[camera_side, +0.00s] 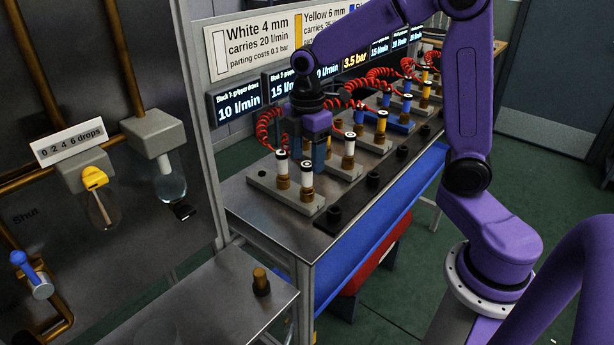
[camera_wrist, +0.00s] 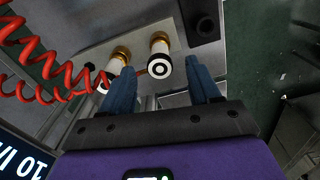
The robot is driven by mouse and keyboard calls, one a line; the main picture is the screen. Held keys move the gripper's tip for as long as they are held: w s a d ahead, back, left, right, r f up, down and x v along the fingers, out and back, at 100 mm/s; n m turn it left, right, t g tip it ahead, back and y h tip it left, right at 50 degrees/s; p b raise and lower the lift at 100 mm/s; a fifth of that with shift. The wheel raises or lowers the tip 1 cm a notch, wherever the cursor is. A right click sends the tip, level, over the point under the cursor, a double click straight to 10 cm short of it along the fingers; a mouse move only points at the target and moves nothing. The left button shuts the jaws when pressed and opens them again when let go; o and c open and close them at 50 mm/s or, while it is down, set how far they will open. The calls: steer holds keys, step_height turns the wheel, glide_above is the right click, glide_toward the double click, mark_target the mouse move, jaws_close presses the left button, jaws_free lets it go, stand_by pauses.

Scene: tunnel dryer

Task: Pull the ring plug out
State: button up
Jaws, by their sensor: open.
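A white plug with a black ring and dark centre on its end (camera_wrist: 160,67) sits in a brass collar on the first block, with its top facing the wrist camera. I take it to be the front plug (camera_side: 307,178) in the side view. A second white plug (camera_side: 281,168) stands beside it; in the wrist view it is partly hidden by the left finger. My gripper (camera_side: 308,155) is over this block, fingers pointing down. In the wrist view my gripper (camera_wrist: 160,75) is open, its blue fingers on either side of the ring-marked plug, with gaps visible.
Red coiled hoses (camera_wrist: 45,75) hang close by on the left of the wrist view. More blocks with white, yellow and blue plugs (camera_side: 380,122) run back along the bench. A black rail with round sockets (camera_side: 334,215) lies in front. A display reads 10 l/min (camera_side: 239,106).

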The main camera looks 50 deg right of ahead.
mark_target(307, 185)
steer(key=shift+f, duration=3.1)
steer(key=shift+c, duration=0.3)
jaws_close()
